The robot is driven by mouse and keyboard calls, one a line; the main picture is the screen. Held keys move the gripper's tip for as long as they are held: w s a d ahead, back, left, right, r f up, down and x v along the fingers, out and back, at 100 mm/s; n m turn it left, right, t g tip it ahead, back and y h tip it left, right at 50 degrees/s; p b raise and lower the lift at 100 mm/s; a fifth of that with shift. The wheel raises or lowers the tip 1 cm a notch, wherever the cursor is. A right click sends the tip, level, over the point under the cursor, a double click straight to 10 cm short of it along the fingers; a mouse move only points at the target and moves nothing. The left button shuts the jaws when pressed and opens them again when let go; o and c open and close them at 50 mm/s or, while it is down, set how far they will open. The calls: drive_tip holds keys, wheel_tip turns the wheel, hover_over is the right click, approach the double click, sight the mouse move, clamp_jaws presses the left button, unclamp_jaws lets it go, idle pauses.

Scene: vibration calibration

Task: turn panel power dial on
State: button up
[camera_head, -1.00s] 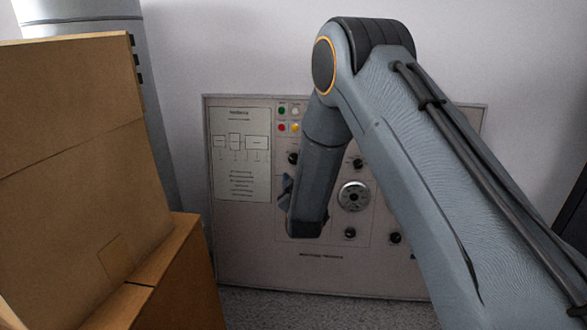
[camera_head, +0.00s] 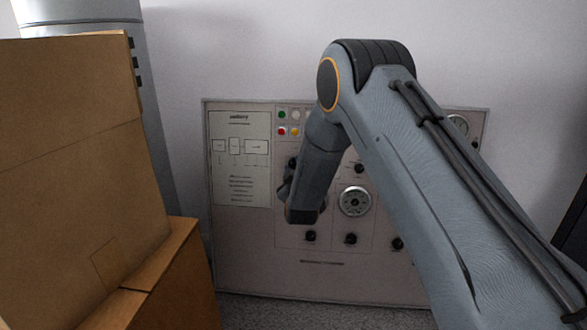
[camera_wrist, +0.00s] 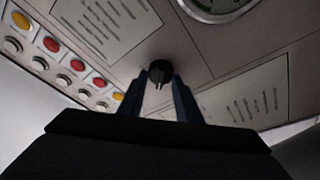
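The panel (camera_head: 245,255) is a beige board standing against the wall, with several small black dials. One black dial (camera_wrist: 160,72) shows in the wrist view, between or just beyond my two fingertips. My gripper (camera_wrist: 160,85) is open there, one finger on each side of the dial; I cannot tell whether they touch it. In the head view my wrist covers part of the panel's left middle, and the gripper is mostly hidden. I cannot read which dial is the power dial.
Coloured buttons (camera_head: 282,131) are at the panel's top. Stacked cardboard boxes (camera_head: 75,150) fill the left side. Grey carpet (camera_head: 300,312) lies in front.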

drive_tip(key=shift+c, duration=1.2)
drive_tip(key=shift+m, duration=0.3)
drive_tip(key=m+h, duration=0.1)
drive_tip(key=m, duration=0.3)
drive_tip(key=shift+a+f+t+p, duration=0.1)
drive_tip(key=shift+t+p, duration=0.3)
drive_tip(key=m+h, duration=0.2)
drive_tip(key=m, duration=0.4)
drive_tip(key=shift+p, duration=0.35)
drive_tip(key=m+h, duration=0.2)
drive_tip(key=m, duration=0.3)
drive_tip(key=shift+a+m+p, duration=0.1)
drive_tip(key=shift+m+p, duration=0.2)
drive_tip(key=shift+p, duration=0.1)
drive_tip(key=m+h, duration=0.1)
drive_tip(key=m, duration=0.1)
drive_tip(key=m+g+p, duration=0.1)
drive_tip(key=m, duration=0.2)
drive_tip(key=shift+m+h, duration=0.3)
drive_tip(key=shift+h, duration=0.1)
